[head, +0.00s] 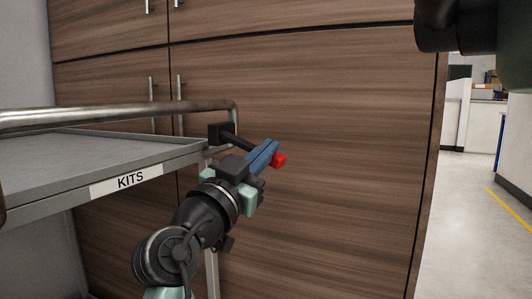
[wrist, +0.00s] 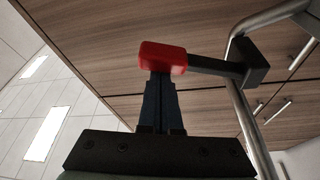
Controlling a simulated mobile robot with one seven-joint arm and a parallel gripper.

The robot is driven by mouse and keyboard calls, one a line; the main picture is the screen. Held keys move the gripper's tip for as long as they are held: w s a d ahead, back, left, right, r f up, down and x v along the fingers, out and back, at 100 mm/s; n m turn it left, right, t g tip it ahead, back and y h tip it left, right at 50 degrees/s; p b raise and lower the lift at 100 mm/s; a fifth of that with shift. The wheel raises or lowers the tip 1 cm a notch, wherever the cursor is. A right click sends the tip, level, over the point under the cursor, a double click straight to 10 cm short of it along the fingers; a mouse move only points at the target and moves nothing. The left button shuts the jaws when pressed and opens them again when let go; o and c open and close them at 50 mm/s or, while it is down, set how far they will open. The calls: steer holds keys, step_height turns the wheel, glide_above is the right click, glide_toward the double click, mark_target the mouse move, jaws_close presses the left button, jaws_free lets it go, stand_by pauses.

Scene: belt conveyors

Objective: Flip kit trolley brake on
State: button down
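The kit trolley (head: 75,150), a grey shelf with a KITS label, stands at the left in the head view. Its brake lever is a black arm with a red knob (head: 279,160), sticking out from a black block (head: 220,133) at the trolley's corner. The red knob also shows in the wrist view (wrist: 162,57), with the lever running right to its block. My gripper (head: 266,151) has its blue fingers together, with nothing visible between them. Its fingertips (wrist: 160,78) are at the red knob and overlap it in view; I cannot tell whether they touch.
A metal rail (head: 120,112) runs along the trolley top. Wooden cabinets (head: 330,120) with metal handles stand close behind the lever. Open floor (head: 460,230) with a yellow line lies at the right.

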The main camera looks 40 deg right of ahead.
steer(key=shift+w+f, duration=0.1)
steer(key=shift+f, duration=0.05)
step_height(320, 180, up, 5)
steer(key=s+p, duration=0.2)
steer(key=p, duration=0.2)
steer(key=f+p+v, duration=0.1)
steer(key=v, duration=0.8)
steer(key=shift+w+a, duration=0.25)
steer(key=shift+a, duration=0.05)
steer(key=shift+f, duration=0.1)
steer(key=w+a+r+n+t+y+p, duration=0.2)
steer(key=a+r+n+t+y+p, duration=0.55)
steer(key=a+r+t, duration=0.6)
steer(key=s+a+r+n+t+y+p, duration=0.4)
steer(key=s+a+r+n+t+y, duration=0.35)
steer(key=a+r+n+y, duration=0.4)
step_height(320, 180, up, 39)
steer(key=a+m+y+p, duration=0.1)
steer(key=a+p, duration=0.1)
steer(key=p, duration=3.5)
steer(key=shift+s+a+y, duration=0.2)
steer(key=shift+s+y, duration=0.2)
